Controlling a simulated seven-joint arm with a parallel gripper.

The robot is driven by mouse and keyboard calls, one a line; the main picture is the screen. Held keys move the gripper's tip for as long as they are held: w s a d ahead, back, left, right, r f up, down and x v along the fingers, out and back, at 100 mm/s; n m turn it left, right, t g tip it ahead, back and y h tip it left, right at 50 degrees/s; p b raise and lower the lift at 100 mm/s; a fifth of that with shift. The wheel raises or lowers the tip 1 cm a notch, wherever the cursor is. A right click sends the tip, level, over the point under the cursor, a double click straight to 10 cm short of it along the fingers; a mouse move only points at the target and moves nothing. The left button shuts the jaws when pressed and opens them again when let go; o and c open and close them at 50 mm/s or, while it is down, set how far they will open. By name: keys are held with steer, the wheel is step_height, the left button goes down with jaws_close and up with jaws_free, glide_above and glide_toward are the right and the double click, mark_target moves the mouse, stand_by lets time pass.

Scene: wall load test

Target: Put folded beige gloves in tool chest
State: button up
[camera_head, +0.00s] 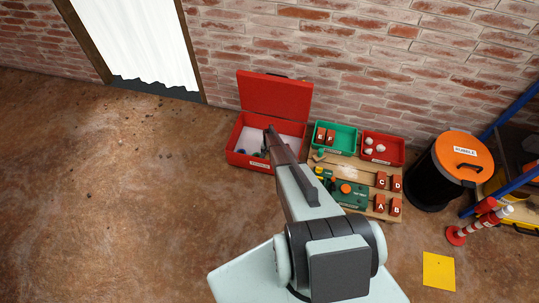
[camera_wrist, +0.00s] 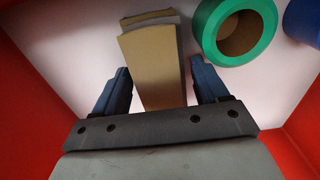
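The red tool chest (camera_head: 240,158) stands against the brick wall with its lid (camera_head: 275,96) raised. My gripper (camera_head: 267,132) is down inside it. In the wrist view, a beige folded piece, seemingly the gloves (camera_wrist: 154,55), is inside the chest over its pale floor (camera_wrist: 80,45). It lies between the two dark blue fingers of my gripper (camera_wrist: 162,75). The fingers are spread, with narrow gaps visible beside the beige piece. Its near end is hidden behind the gripper body. In the head view, my arm hides the gloves.
A green ring-shaped roll (camera_wrist: 208,30) and a blue item (camera_wrist: 303,20) lie close right of the gloves in the chest. Red chest walls (camera_wrist: 22,90) rise on both sides. Right of the chest stand a green bin (camera_head: 345,139), a red bin (camera_head: 382,149) and a wooden board (camera_head: 363,172).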

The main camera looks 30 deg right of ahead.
steer(key=shift+r, duration=0.1)
step_height(320, 180, up, 12)
steer(key=shift+r, duration=0.15)
stand_by(0.6)
stand_by(0.8)
